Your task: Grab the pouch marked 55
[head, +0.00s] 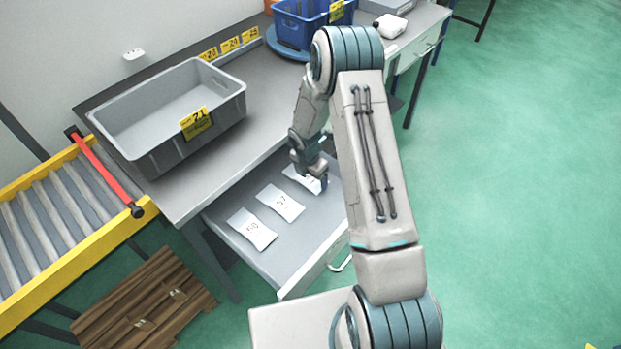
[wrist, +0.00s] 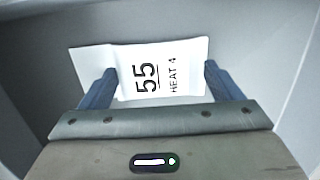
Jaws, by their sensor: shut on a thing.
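The white pouch marked 55 (wrist: 140,65), with "HEAT 4" printed on it, lies between my gripper's fingers in the wrist view. My gripper (wrist: 158,88) is shut on it, one blue finger at each side. In the head view the pouch (head: 302,180) shows at the back right of the open drawer (head: 300,262), partly hidden by my gripper (head: 322,182). I cannot tell whether the pouch is clear of the drawer floor.
Two other white pouches (head: 280,203) and (head: 252,229) lie in the drawer, to the left. A grey crate tagged 21 (head: 222,104) stands on the bench above. A roller conveyor (head: 45,225) is at the left, a wooden pallet (head: 135,305) on the floor. Green floor at right is clear.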

